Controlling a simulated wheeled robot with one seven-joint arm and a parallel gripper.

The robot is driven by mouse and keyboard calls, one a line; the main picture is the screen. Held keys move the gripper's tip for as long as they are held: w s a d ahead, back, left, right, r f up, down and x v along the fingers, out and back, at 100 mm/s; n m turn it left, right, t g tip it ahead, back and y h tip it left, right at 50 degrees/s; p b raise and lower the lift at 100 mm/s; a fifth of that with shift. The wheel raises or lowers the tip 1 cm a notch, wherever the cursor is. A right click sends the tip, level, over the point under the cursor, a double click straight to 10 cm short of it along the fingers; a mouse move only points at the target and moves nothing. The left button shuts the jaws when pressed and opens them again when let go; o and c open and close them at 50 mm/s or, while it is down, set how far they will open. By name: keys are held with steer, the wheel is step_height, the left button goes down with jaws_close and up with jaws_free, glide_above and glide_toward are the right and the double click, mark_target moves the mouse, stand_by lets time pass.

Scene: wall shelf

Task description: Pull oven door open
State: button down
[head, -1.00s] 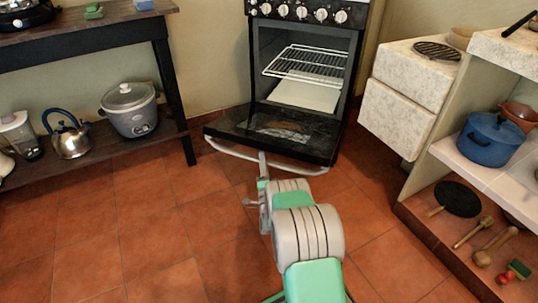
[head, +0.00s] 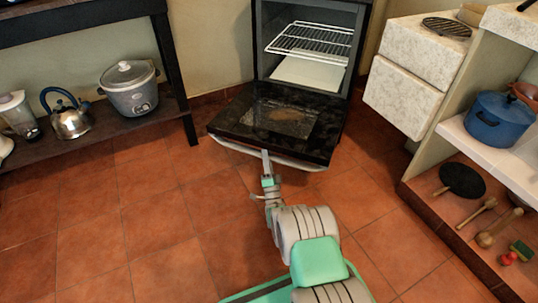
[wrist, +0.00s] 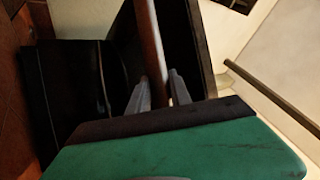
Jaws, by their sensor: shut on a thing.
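The oven (head: 312,70) stands against the back wall with its cavity exposed. Its black door (head: 262,128) is folded far down and lies close to level, low over the floor. The pale bar handle (head: 298,163) runs along the door's front edge. My gripper (head: 266,156) is at the middle of this handle, reaching from the front. In the wrist view my gripper (wrist: 159,92) has its two fingers on either side of a long bar (wrist: 150,35), which looks like the handle. The finger contact is small and dark there.
A wire rack (head: 308,40) sits inside the oven. A dark table with a kettle (head: 70,118) and a rice cooker (head: 131,88) is at left. White drawers (head: 402,97) and a shelf with a blue pot (head: 497,120) are at right. Tiled floor in front is mostly clear.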

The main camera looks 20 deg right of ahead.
steer(key=shift+w+a+r, duration=0.1)
steer(key=shift+w+r, duration=0.15)
steer(key=shift+r, duration=0.1)
steer(key=c, duration=1.4)
jaws_free()
steer(key=shift+a, duration=0.15)
steer(key=shift+o, duration=1)
steer(key=shift+f, duration=0.15)
steer(key=shift+s, duration=0.1)
steer(key=shift+d, duration=0.2)
steer(key=shift+s+f, duration=0.2)
steer(key=shift+s, duration=0.05)
steer(key=p+v, duration=0.1)
steer(key=v, duration=0.6)
steer(key=shift+s+a+f, duration=0.1)
